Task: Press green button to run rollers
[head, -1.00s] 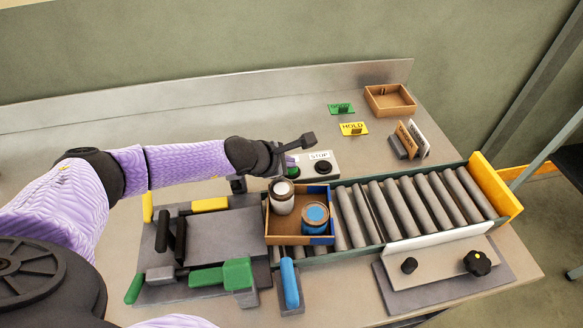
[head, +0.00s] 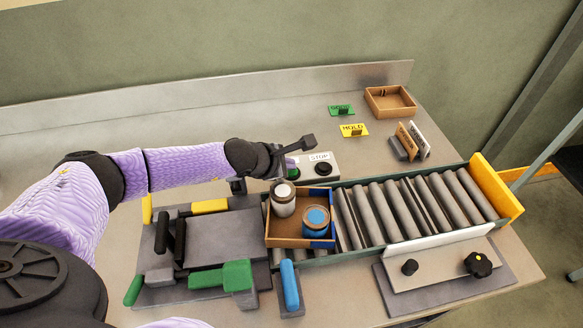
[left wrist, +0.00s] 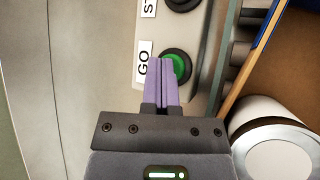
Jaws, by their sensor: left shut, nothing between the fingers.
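The green button (left wrist: 175,66) sits in a black ring beside a GO label (left wrist: 144,64) in the left wrist view. My left gripper (left wrist: 164,62) is shut and empty, its purple fingertips overlapping the near part of the green button; I cannot tell whether they touch it. In the head view the left gripper (head: 291,164) is over the left end of the button box (head: 334,160), and the green button is mostly hidden beside it. A black button (head: 323,168) with a STOP label is to the right. The rollers (head: 412,206) run to the right. My right gripper is not in view.
An orange-brown tray (head: 270,232) with a white-lidded jar (head: 283,203) and a blue-topped jar (head: 315,226) stands at the rollers' left end, close to my left gripper. A yellow end stop (head: 500,189) closes the right end. An empty box (head: 372,104) stands at the back.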

